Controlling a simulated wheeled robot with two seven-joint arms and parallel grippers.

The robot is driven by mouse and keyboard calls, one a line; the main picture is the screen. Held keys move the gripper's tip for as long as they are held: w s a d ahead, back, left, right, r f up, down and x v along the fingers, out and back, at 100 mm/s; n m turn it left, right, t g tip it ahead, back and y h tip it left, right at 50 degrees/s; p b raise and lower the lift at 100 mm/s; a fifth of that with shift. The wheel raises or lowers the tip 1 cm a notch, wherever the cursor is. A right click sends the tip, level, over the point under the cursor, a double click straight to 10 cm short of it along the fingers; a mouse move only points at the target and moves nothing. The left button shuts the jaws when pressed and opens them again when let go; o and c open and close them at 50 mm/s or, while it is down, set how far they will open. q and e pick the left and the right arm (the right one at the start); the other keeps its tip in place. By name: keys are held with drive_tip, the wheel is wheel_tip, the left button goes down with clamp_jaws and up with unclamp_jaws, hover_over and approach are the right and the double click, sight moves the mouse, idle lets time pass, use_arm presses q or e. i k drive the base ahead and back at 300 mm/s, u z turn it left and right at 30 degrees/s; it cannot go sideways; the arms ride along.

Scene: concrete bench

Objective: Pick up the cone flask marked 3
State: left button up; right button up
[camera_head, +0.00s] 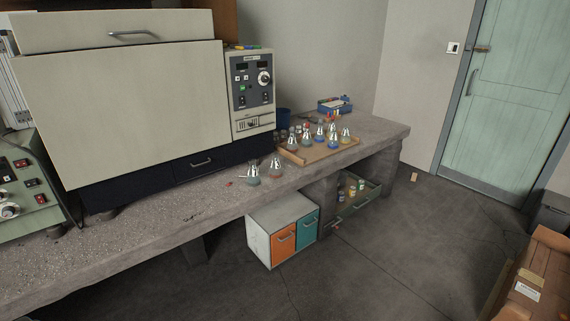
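Several cone flasks with differently coloured contents stand close together on a wooden tray (318,157) on the concrete bench (160,202). One of these is a flask with yellowish contents (345,137) at the tray's right side. Two more flasks stand on the bench left of the tray: one with bluish contents (253,176) and one with orange-brown contents (276,168). The number marks are too small to read, so I cannot tell which flask is marked 3. Neither of my grippers shows in the head view.
A large beige oven-like machine (120,100) fills the bench's back left. A blue box (334,105) stands behind the tray. A small cabinet with orange and teal doors (284,240) and a crate of jars (358,205) are below. The bench front left is clear.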

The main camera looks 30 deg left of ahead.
sight(276, 172)
drive_tip(key=u, duration=0.45)
drive_tip(key=i, duration=0.95)
drive_tip(key=u, duration=0.7)
